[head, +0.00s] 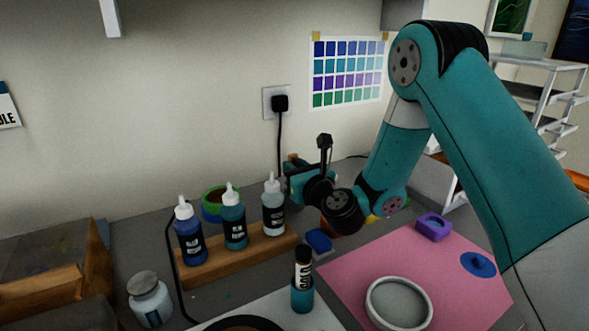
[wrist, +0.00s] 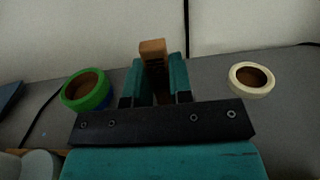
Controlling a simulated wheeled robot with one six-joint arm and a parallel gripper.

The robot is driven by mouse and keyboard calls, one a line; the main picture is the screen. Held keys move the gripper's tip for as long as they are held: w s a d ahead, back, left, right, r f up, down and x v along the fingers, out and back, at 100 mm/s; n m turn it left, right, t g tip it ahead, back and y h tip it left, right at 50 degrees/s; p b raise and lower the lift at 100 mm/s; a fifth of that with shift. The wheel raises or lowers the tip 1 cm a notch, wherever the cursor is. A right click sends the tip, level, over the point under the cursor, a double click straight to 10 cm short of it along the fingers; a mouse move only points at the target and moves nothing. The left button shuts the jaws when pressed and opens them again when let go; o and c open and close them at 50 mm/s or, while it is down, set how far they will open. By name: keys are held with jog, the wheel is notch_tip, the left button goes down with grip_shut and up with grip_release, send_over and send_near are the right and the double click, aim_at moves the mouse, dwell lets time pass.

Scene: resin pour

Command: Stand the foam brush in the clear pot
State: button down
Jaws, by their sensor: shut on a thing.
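My gripper (wrist: 155,85) is shut on a wood-coloured piece (wrist: 152,48), which sticks up beyond the teal fingers in the wrist view. It is probably the foam brush's handle; no foam head can be made out. In the head view my gripper (head: 300,176) is at the back of the bench, behind the bottles and near the wall. A jar (head: 148,298) with a grey top stands at the front left. I cannot tell whether it is the clear pot, and no other clear pot is plain to see.
Several bottles stand in a wooden rack (head: 238,257), with green and blue tape rolls (head: 213,203) behind. A cream tape roll (wrist: 251,80) lies right of my gripper.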

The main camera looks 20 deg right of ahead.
jog(key=c, duration=0.9)
grip_release()
jog(key=shift+c, duration=0.2)
jog(key=shift+r, duration=0.1)
notch_tip(320, 180, up, 20)
jog(key=p, duration=2)
jog(key=shift+a, duration=0.1)
